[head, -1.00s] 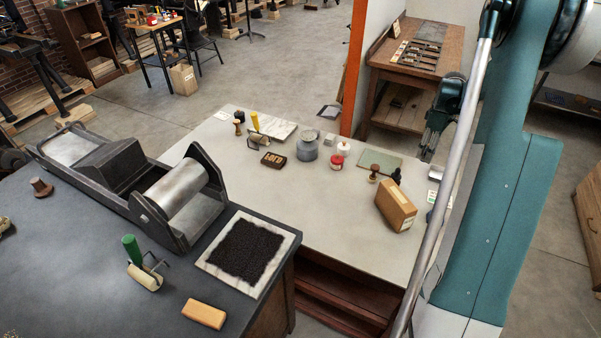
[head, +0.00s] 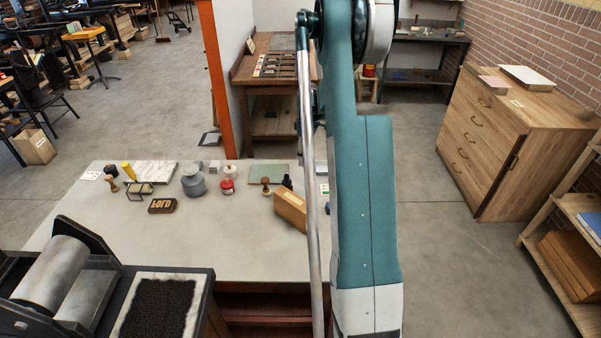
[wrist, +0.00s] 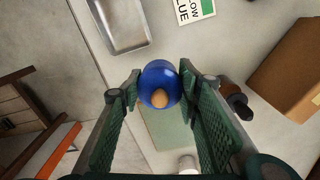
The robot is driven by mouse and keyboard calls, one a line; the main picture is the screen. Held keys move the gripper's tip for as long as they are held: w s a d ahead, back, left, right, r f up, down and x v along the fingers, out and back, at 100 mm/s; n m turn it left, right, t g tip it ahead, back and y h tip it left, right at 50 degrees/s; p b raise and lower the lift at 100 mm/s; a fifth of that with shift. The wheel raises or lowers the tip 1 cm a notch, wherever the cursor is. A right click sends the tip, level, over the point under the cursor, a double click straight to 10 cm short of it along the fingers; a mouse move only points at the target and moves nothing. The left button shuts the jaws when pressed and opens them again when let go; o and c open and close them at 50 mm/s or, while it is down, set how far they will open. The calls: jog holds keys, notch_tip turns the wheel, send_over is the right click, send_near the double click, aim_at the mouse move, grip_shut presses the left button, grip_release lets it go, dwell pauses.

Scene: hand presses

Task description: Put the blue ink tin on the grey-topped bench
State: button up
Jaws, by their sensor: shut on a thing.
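In the wrist view, the blue ink tin (wrist: 160,72) is a round blue thing with a tan round spot on its visible face. My gripper (wrist: 158,86) is shut on it, one green finger on each side. The bench's pale grey top (wrist: 235,60) shows beneath; the height of the tin above it is hard to judge. The grey-topped bench (head: 110,230) stands in front of me in the head view. There the tin and most of my gripper are hidden behind my arm.
A green mat (head: 268,174), stamps, a grey jar (head: 193,182), a red tin (head: 227,187) and a cardboard box (head: 290,210) stand on the bench. A metal tray (wrist: 120,22) lies there too. The bench's front left is clear. A press (head: 60,280) stands at lower left.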

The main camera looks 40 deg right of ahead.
jog(key=shift+f, duration=1.85)
jog(key=shift+f+b, duration=0.3)
jog(key=shift+f, duration=1.6)
jog(key=shift+f, duration=0.2)
jog(key=o, duration=1.1)
jog(key=shift+c, duration=0.2)
jog(key=shift+r, duration=0.2)
notch_tip(320, 180, up, 12)
jog(key=shift+r+p, duration=0.1)
jog(key=shift+p, duration=0.45)
